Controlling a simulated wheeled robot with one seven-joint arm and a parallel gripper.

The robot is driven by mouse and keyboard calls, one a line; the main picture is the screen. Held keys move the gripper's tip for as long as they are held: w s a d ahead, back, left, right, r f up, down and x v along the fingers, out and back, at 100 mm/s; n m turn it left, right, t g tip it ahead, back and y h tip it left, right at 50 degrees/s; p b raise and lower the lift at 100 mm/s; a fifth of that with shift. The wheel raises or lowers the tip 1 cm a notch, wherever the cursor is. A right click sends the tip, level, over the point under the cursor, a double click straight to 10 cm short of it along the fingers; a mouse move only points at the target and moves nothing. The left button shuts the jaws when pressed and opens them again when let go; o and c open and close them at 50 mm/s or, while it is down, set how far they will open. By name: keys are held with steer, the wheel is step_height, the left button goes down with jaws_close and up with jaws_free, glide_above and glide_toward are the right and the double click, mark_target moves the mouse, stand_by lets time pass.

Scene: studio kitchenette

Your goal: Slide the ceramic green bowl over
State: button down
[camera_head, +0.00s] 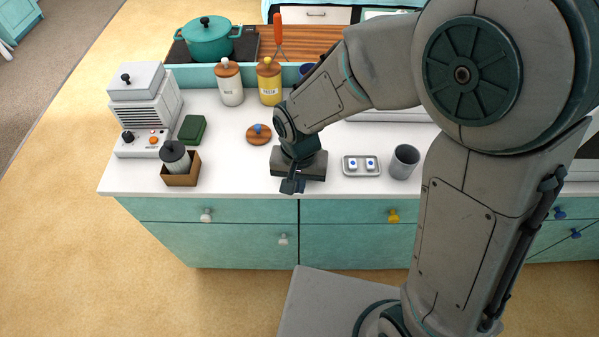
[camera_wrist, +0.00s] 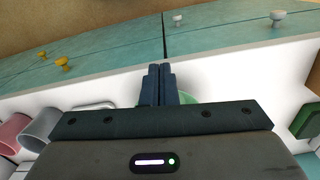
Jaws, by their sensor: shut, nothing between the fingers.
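My gripper (camera_head: 290,186) is over the counter near its front edge, pointing down, with its fingers together. In the wrist view my gripper (camera_wrist: 160,72) shows both dark fingers side by side with nothing between them. A light green curved piece (camera_wrist: 188,97), which looks like the rim of the green bowl, shows just beside and behind the fingers. Most of it is hidden by my gripper's body, and I cannot tell whether the fingers touch it. In the head view the bowl is hidden behind my gripper and wrist.
On the white counter (camera_head: 235,180), a small tray (camera_head: 361,166) and a grey cup (camera_head: 405,161) stand right of my gripper. A wooden lid with a blue knob (camera_head: 259,134), a dark green box (camera_head: 192,128) and a brown holder (camera_head: 182,175) are to the left.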

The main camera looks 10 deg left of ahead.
steer(key=shift+w+a+f+p, duration=0.1)
steer(key=shift+w+f+p, duration=0.2)
steer(key=shift+w+f, duration=0.5)
steer(key=shift+w+a+f+p, duration=0.1)
steer(key=shift+w+f+p, duration=0.35)
steer(key=shift+f, duration=0.5)
steer(key=shift+w+f+p, duration=0.2)
steer(key=shift+w+f, duration=0.6)
steer(key=shift+f, duration=0.1)
